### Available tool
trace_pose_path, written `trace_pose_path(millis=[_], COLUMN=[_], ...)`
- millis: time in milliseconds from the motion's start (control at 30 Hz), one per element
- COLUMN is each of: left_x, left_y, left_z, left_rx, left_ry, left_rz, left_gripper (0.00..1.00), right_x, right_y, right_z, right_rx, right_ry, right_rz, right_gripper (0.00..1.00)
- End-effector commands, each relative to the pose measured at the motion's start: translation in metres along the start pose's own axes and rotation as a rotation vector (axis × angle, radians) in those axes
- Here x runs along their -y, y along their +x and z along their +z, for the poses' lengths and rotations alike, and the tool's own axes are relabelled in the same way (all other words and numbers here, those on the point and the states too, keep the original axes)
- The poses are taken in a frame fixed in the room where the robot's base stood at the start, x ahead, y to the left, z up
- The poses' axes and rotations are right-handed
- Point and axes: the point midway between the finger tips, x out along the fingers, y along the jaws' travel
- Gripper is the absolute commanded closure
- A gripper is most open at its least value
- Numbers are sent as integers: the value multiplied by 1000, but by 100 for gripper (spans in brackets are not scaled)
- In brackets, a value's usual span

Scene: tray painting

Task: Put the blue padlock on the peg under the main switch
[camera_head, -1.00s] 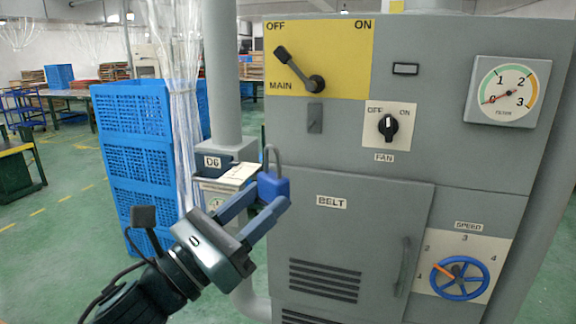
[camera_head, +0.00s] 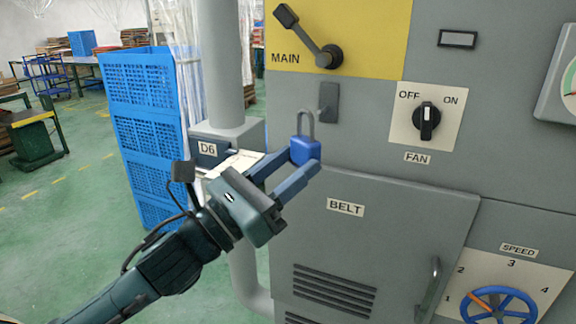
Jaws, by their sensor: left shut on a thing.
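The blue padlock (camera_head: 304,149) is upright with its grey shackle pointing up. My left gripper (camera_head: 298,168) is shut on its body, with blue fingers on either side. The peg plate (camera_head: 328,101) is a small grey plate on the cabinet under the main switch (camera_head: 316,45). The padlock's shackle is just below and left of the plate in the picture; I cannot tell the gap in depth. The main switch lever points up and left, on a yellow panel. My right gripper is not in view.
The grey cabinet (camera_head: 390,222) carries a fan knob (camera_head: 427,121), a belt door with a handle (camera_head: 429,285), and a blue speed wheel (camera_head: 499,305). A D6 box (camera_head: 226,140) and a pipe stand left of it. Blue crates (camera_head: 144,130) stand behind my arm.

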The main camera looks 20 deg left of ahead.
Motion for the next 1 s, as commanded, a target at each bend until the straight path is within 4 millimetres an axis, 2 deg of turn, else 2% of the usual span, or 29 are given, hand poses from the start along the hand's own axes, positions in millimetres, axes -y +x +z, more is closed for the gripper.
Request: trace_pose_path(millis=[1000], left_x=[-31], left_y=[48], left_z=[-24], left_rx=[2], left_ry=[-1], left_rz=[0], left_gripper=[84], right_x=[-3], right_y=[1], right_z=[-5], right_rx=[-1], right_ry=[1], right_rz=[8], right_gripper=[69])
